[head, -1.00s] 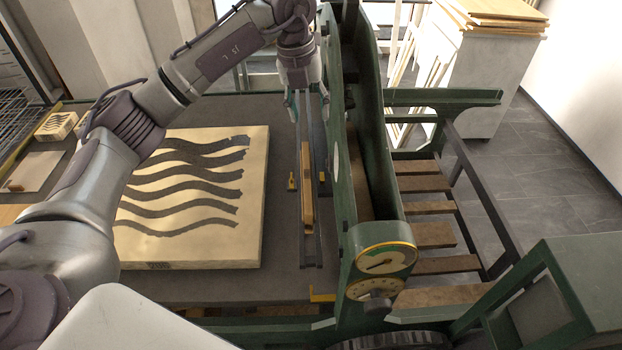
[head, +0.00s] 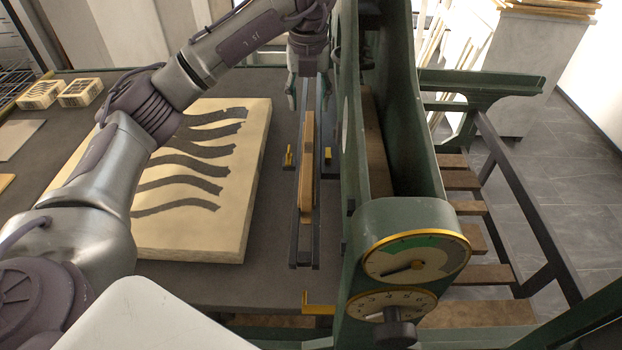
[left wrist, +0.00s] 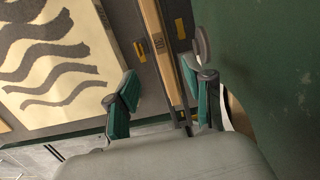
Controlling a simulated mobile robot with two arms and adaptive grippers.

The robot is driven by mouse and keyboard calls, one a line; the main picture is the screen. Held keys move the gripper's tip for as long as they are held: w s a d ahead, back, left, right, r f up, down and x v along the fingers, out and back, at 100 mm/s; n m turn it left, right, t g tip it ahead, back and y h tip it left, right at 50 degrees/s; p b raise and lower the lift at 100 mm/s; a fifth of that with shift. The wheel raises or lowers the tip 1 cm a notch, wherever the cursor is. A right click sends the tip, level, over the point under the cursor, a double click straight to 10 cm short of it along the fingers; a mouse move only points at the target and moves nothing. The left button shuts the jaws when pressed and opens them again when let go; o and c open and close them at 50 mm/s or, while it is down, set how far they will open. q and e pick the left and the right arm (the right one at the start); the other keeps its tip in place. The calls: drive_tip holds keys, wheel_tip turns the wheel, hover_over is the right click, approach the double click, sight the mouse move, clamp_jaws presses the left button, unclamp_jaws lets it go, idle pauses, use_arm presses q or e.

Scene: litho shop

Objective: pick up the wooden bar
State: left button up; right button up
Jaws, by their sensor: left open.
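The wooden bar (head: 306,165) is long and narrow and lies lengthwise in a dark rail frame on the press bed, beside the green press wall. It also shows in the left wrist view (left wrist: 157,40), running from the top edge down between the fingers. My left gripper (head: 308,95) is open at the far end of the bar, with one teal finger on each side of it. In the left wrist view the open fingers (left wrist: 163,100) straddle the line of the bar; whether they touch it I cannot tell. My right gripper is not in view.
A pale stone slab (head: 200,225) with dark wavy stripes lies left of the bar. The green press wall (head: 355,165) stands close on the right, with a dial gauge (head: 415,257) in front. Small yellow clips (head: 288,157) flank the rails.

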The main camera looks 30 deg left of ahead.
sight(309, 147)
use_arm(q)
drive_tip(key=f, duration=1)
drive_tip(key=shift+w+a+f, duration=0.2)
drive_tip(key=shift+w+f, duration=0.05)
drive_tip(key=shift+w, duration=0.15)
drive_tip(key=shift+w+a+f+p, duration=0.15)
drive_tip(key=shift+f+p, duration=0.3)
drive_tip(key=shift+f, duration=0.9)
drive_tip(key=shift+w+a+f+p, duration=0.15)
drive_tip(key=shift+f+p, duration=0.25)
drive_tip(key=shift+f, duration=0.9)
drive_tip(key=shift+r, duration=0.1)
drive_tip(key=c, duration=0.8)
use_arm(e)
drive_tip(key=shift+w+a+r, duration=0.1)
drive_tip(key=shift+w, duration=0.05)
